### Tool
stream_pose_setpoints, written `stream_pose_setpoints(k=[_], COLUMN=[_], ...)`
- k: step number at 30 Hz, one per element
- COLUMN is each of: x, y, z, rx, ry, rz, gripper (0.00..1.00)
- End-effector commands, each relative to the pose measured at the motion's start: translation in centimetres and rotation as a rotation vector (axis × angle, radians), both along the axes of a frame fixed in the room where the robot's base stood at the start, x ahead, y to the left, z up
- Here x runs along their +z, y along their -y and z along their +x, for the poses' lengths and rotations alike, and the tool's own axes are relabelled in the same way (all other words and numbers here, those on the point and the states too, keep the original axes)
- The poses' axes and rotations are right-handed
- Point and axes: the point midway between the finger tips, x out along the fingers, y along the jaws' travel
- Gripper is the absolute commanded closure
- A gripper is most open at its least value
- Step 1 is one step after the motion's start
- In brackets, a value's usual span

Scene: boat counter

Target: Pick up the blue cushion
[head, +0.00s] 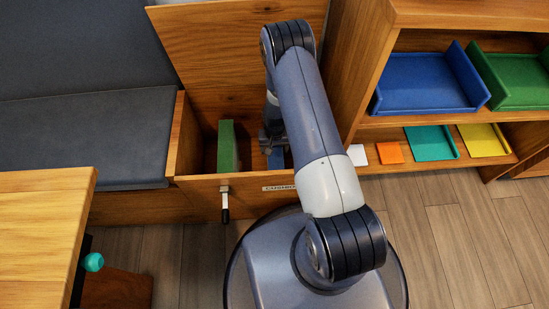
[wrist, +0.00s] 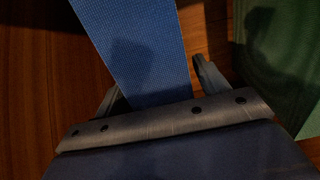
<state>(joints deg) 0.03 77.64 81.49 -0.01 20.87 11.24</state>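The blue cushion (head: 275,159) stands inside an open wooden locker (head: 205,160), mostly hidden behind my arm in the head view. In the wrist view, the blue cushion (wrist: 140,45) runs up from between the two fingers of my gripper (wrist: 158,80). The fingers are apart, one on each side of the cushion. A small gap shows between the right finger and the cushion; I cannot tell whether the left finger touches it. In the head view my gripper reaches down into the locker.
A green cushion (head: 228,146) stands in the same locker, left of the blue one; it also shows in the wrist view (wrist: 285,60). The locker's raised lid (head: 215,45) is behind my arm. A shelf (head: 400,122) with coloured trays stands to the right, a wooden table (head: 40,230) front left.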

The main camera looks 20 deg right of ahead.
Motion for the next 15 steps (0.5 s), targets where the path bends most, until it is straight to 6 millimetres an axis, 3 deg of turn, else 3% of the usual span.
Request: stream_pose_setpoints(k=[15], x=[0.01], y=[0.00], z=[-0.01], rx=[0.000], ry=[0.000], rz=[0.000], gripper=[0.73])
